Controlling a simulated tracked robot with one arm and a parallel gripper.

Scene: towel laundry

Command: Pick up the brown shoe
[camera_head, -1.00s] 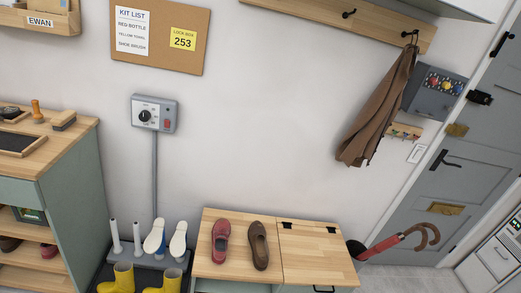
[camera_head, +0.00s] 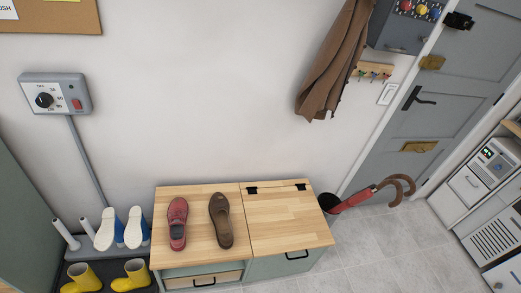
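Yellow boots (camera_head: 129,275) and white-soled shoes on a rack (camera_head: 135,228) stand left of the bench. A red umbrella (camera_head: 358,197) leans in a dark stand at its right. A brown coat (camera_head: 337,62) hangs above. Tiled floor (camera_head: 390,245) is clear at right.

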